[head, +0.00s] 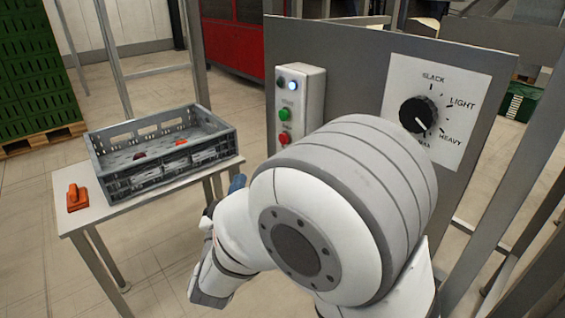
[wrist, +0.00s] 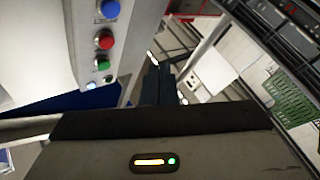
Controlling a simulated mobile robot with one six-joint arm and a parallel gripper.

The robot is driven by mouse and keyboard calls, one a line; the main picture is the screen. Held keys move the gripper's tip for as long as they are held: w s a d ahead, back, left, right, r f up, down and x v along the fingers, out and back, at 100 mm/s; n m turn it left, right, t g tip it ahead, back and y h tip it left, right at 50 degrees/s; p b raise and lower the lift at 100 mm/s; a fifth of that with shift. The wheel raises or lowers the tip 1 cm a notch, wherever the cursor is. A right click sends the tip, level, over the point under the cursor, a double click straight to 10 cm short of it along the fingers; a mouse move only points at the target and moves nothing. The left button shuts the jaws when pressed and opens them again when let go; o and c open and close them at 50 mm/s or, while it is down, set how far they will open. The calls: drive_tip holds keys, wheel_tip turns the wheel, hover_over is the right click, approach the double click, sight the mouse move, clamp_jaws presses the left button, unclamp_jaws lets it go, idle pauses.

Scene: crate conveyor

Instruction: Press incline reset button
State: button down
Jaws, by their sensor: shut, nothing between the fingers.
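A white control box (head: 300,100) is on a grey panel in the head view. It carries a green button (head: 284,114), a red button (head: 285,138) and a lit bluish-white lamp (head: 292,86). The wrist view shows a blue button (wrist: 108,8), the red button (wrist: 103,40) and the green button (wrist: 102,62) in a row at upper left. The labels are too small to read, so I cannot tell which is incline reset. The blue button is hidden behind my arm in the head view. My gripper (wrist: 160,80) is shut and empty, apart from the buttons, to their right.
A round black dial (head: 418,114) marked slack, light and heavy is on the panel's right. A grey crate (head: 160,150) with small items and an orange object (head: 77,198) are on a table (head: 95,222) at left. Green crates on a pallet (head: 40,140) stand farther left.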

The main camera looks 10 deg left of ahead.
drive_tip(key=w+d, duration=0.5)
drive_tip(key=w, duration=0.1)
drive_tip(key=shift+w+d, duration=0.2)
drive_tip(key=shift+d, duration=0.1)
drive_tip(key=shift+w, duration=0.15)
idle(1.9)
drive_tip(key=shift+w+d, duration=0.2)
drive_tip(key=shift+d, duration=0.05)
drive_tip(key=shift+w+d+b, duration=0.3)
drive_tip(key=shift+w+b, duration=0.05)
drive_tip(key=shift+b, duration=0.05)
idle(0.7)
drive_tip(key=shift+s+a, duration=0.55)
drive_tip(key=shift+s, duration=0.1)
idle(0.3)
